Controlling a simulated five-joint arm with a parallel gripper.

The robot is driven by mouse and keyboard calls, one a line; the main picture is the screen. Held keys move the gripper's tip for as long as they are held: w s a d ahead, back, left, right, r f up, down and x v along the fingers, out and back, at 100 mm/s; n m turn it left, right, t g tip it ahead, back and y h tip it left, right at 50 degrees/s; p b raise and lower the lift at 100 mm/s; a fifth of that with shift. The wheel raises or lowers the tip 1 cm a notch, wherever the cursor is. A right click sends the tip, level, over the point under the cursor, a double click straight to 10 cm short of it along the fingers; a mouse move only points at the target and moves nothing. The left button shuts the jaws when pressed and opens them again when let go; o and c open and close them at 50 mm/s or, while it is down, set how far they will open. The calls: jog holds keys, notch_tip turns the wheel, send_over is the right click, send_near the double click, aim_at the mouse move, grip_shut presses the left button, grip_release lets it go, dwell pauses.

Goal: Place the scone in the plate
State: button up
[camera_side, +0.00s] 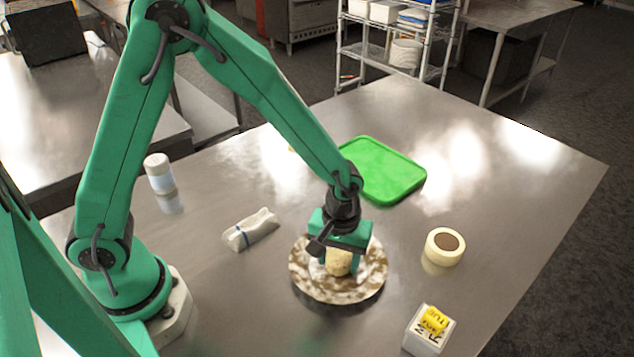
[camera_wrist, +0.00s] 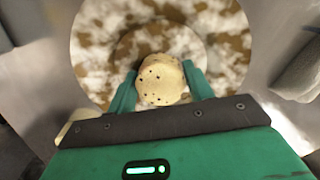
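The scone (camera_side: 338,262) is pale and round with dark specks, and it also shows in the wrist view (camera_wrist: 160,82). My gripper (camera_side: 340,268) points down over the middle of the plate, with one finger on each side of the scone. In the wrist view both fingers of my gripper (camera_wrist: 160,80) appear to touch the scone's sides. The plate (camera_side: 305,280) is round, with brown and white blotches, and its rim surrounds the scone in the wrist view (camera_wrist: 225,45). Whether the scone's underside touches the plate is hidden.
A green tray (camera_side: 385,172) lies behind the plate. A cream tape roll (camera_side: 444,246) is to its right, a white box with yellow tape (camera_side: 429,329) at front right. A white cloth bundle (camera_side: 250,229) lies left; a white-capped jar (camera_side: 160,173) stands farther left.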

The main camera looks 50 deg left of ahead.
aim_at(337, 254)
jog(key=shift+o, duration=1.4)
jog(key=shift+r, duration=0.15)
notch_tip(337, 254, up, 12)
jog(key=shift+r, duration=0.1)
jog(key=s+a+r+m+t, duration=0.5)
jog(key=s+a+r, duration=0.6)
jog(key=a, duration=0.4)
jog(key=shift+s+r+m+t, duration=0.3)
jog(key=shift+s+m, duration=0.2)
jog(key=shift+s, duration=0.2)
